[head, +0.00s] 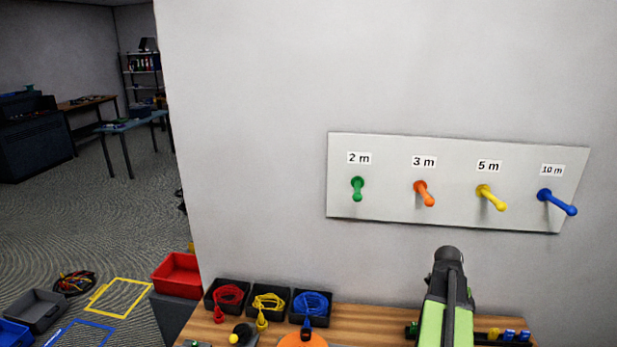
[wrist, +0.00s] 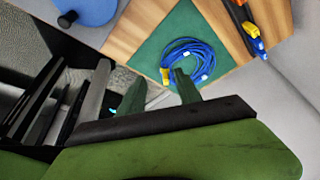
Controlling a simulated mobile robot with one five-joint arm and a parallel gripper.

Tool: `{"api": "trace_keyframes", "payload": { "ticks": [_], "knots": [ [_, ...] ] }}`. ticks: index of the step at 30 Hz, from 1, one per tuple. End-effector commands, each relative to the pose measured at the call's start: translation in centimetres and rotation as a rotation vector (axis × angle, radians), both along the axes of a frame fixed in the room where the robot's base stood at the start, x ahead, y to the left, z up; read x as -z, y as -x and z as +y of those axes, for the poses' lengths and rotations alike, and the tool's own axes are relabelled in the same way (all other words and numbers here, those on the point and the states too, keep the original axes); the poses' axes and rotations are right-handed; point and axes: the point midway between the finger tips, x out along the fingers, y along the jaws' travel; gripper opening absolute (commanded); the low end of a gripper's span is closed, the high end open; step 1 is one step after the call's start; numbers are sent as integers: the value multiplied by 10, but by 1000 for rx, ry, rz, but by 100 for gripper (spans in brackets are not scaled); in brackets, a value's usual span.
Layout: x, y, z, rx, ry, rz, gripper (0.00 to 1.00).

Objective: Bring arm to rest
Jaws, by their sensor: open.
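My arm (head: 447,300), green and black, rises at the front right of the wooden table in the head view, below the peg board. My gripper (wrist: 158,84) shows in the wrist view with its two dark green fingers apart and nothing held between them. A coiled blue cable (wrist: 188,62) with a yellow plug lies on a green mat (wrist: 206,22) just beyond the fingertips. One finger overlaps the coil in the picture; I cannot tell whether they touch. The gripper's fingers cannot be made out in the head view.
The white board (head: 400,212) on the wall carries green, orange, yellow and blue pegs, labelled 2 m to 10 m. Black trays (head: 250,314) hold red, yellow and blue cables. A red bin (head: 177,275) stands left of the table (head: 375,318). Floor farther left is partly open.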

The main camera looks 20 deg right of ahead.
Motion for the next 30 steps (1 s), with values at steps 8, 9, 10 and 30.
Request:
{"api": "trace_keyframes", "payload": {
  "ticks": [8, 9, 10, 30],
  "knots": [
    [6, -157, 195, -537, -83, -35, 41],
    [7, -171, 227, -652, -112, -35, 41],
    [8, -180, 250, -742, -137, -35, 41],
    [17, -208, 478, -2654, -530, 82, 41]
  ]
}}
